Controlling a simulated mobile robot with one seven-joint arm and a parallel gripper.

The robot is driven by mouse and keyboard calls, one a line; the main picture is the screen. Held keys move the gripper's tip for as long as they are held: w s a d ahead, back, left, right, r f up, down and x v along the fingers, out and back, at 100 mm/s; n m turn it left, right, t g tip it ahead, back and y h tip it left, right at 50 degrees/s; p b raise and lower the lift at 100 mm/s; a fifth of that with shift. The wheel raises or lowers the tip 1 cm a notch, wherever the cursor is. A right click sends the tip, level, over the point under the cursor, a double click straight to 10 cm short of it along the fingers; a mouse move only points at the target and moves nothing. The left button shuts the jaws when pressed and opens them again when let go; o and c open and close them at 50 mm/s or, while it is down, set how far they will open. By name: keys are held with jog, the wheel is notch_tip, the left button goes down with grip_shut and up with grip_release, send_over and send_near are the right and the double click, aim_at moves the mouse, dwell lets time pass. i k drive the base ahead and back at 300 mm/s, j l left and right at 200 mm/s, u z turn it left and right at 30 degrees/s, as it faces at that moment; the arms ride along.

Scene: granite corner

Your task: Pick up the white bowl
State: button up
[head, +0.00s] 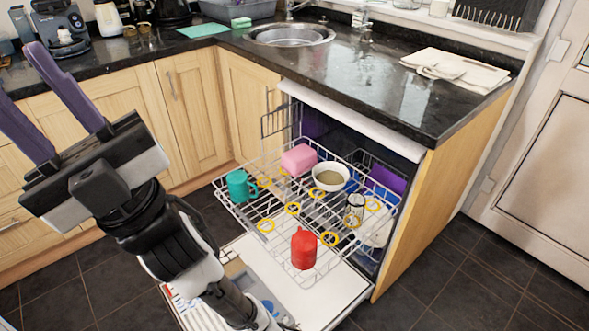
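The white bowl (331,178) sits upright on the pulled-out upper rack of the dishwasher, towards its back and right of a pink block-like item. Its inside looks beige. My gripper (15,70) is at the far left of the head view, well away from the bowl. Its two purple fingers are spread apart and point up and left, with nothing visible between them.
The wire rack (262,205) also holds a teal mug (240,186), a pink item (298,159), a red item (303,248) and a glass (354,210). The open dishwasher door (335,299) lies below. The dark granite worktop (375,75) stands behind; tiled floor is clear at right.

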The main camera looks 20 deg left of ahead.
aim_at(329, 175)
jog(key=i+l+u, duration=0.3)
jog(key=u, duration=0.15)
jog(key=i+l+u, duration=0.3)
jog(key=u, duration=0.15)
jog(key=i+l+u, duration=0.2)
jog(key=l+u, duration=0.25)
jog(key=l, duration=0.05)
